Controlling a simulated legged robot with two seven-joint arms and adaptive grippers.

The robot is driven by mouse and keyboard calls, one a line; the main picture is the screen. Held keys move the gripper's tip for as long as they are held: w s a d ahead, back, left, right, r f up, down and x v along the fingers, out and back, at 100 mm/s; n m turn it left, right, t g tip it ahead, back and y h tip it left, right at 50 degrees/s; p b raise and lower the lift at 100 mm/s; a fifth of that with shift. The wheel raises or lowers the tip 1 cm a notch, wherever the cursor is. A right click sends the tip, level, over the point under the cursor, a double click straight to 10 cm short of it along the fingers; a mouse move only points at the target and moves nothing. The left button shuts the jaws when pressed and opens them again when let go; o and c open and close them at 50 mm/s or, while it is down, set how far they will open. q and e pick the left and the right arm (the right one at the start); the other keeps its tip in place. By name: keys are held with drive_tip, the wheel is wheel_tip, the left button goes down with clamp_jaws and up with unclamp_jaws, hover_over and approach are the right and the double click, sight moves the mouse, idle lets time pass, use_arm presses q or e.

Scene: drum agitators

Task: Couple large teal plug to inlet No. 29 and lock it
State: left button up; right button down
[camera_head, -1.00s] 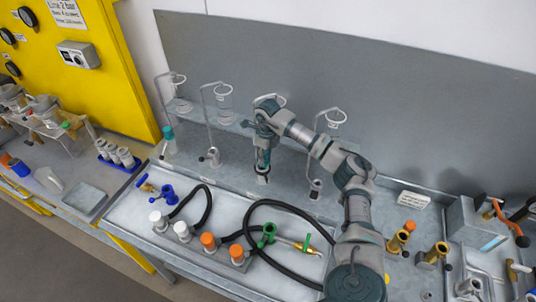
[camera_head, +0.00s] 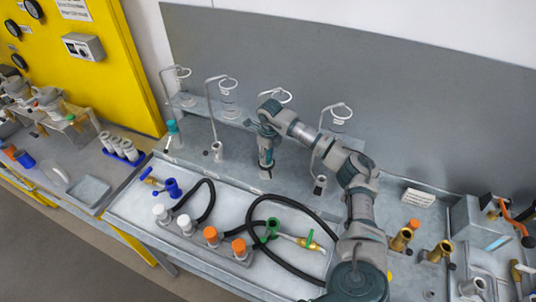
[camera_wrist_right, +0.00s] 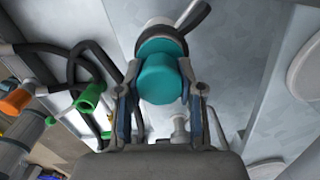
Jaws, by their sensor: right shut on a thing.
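My right gripper (camera_head: 266,165) points down at the third of the upright fittings along the back of the bench. In the right wrist view, its two fingers (camera_wrist_right: 161,75) are shut on the large teal plug (camera_wrist_right: 160,78). The plug's far end meets a dark grey collar (camera_wrist_right: 160,38) with a grey lever (camera_wrist_right: 194,16) sticking out to the upper right. I cannot tell whether the plug is fully seated. In the head view my gripper hides the plug. No inlet number is legible. My left gripper is not in view.
Another fitting with a teal top (camera_head: 173,128) stands at the left. Bare fittings (camera_head: 217,152) (camera_head: 320,186) flank my gripper, with ring holders behind. A tray (camera_head: 130,208) in front holds white and orange capped connectors, a green fitting (camera_head: 271,229) and black hoses (camera_head: 285,204).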

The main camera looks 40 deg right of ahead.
drive_tip(key=shift+a, duration=0.2)
drive_tip(key=c, duration=0.8)
unclamp_jaws()
drive_tip(key=shift+o, duration=0.7)
drive_tip(key=shift+w+a, duration=0.1)
drive_tip(key=shift+a, duration=0.15)
drive_tip(key=shift+o, duration=0.3)
drive_tip(key=shift+d, duration=0.35)
wheel_tip(320, 180, up, 8)
drive_tip(key=p, duration=0.6)
drive_tip(key=shift+a, duration=0.15)
drive_tip(key=shift+f, duration=0.15)
